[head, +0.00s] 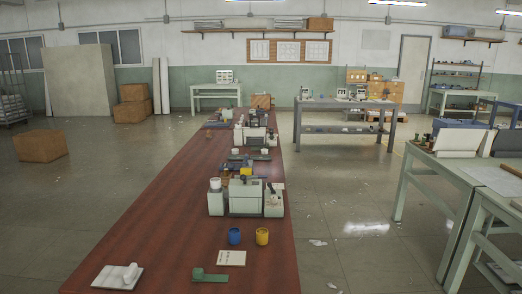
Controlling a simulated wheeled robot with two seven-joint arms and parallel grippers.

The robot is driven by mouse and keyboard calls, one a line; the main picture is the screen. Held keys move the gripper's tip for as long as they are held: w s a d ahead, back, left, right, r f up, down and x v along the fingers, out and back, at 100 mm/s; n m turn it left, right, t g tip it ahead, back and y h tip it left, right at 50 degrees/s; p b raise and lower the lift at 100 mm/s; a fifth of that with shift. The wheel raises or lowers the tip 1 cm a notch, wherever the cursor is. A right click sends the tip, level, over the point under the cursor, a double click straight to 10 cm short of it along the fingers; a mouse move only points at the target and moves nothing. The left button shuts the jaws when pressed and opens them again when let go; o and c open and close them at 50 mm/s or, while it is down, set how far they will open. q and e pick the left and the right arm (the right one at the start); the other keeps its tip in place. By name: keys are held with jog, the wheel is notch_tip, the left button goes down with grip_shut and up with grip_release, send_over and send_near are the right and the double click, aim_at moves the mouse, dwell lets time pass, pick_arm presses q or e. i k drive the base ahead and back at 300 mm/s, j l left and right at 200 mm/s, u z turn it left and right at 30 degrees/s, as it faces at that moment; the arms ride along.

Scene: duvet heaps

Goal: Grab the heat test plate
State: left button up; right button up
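A long red-brown table (165,215) runs away from me. Near its front left lies a flat white plate (106,278) with a small white rounded piece (130,272) on it. A flat cream card or plate with small marks (231,258) lies further right. A small green piece with a flat strip (209,276) lies in front of it. I cannot tell which of these is the heat test plate. Neither of my grippers is in view.
A blue cup (234,236) and a yellow cup (262,236) stand behind the cream card. Grey-white boxy devices (245,198) stand behind them, with more equipment further back. Pale green workbenches (445,170) are at the right. The table's left side is mostly clear.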

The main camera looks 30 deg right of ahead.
aim_at(253, 148)
jog(key=i+l, duration=0.1)
jog(key=l, duration=0.7)
jog(key=i+l, duration=0.1)
jog(key=l, duration=0.7)
jog(key=i+l, duration=0.15)
jog(key=l, duration=0.65)
jog(key=i+l+u, duration=0.1)
jog(key=l, duration=0.7)
jog(key=i+l, duration=0.25)
jog(key=l, duration=0.15)
jog(key=i+l, duration=0.5)
jog(key=l, duration=0.25)
jog(key=i+l+u, duration=0.1)
jog(key=i+l, duration=0.15)
jog(key=l, duration=0.15)
jog(key=i+l, duration=0.55)
jog(key=l, duration=0.15)
jog(key=i+l, duration=0.55)
jog(key=l, duration=0.15)
jog(key=i+l, duration=0.2)
jog(key=l, duration=0.2)
jog(key=i+l, duration=0.2)
jog(key=l, duration=0.2)
jog(key=i+l, duration=0.2)
jog(key=l, duration=0.2)
jog(key=i+l+u, duration=0.1)
jog(key=l, duration=0.3)
jog(key=i, duration=0.1)
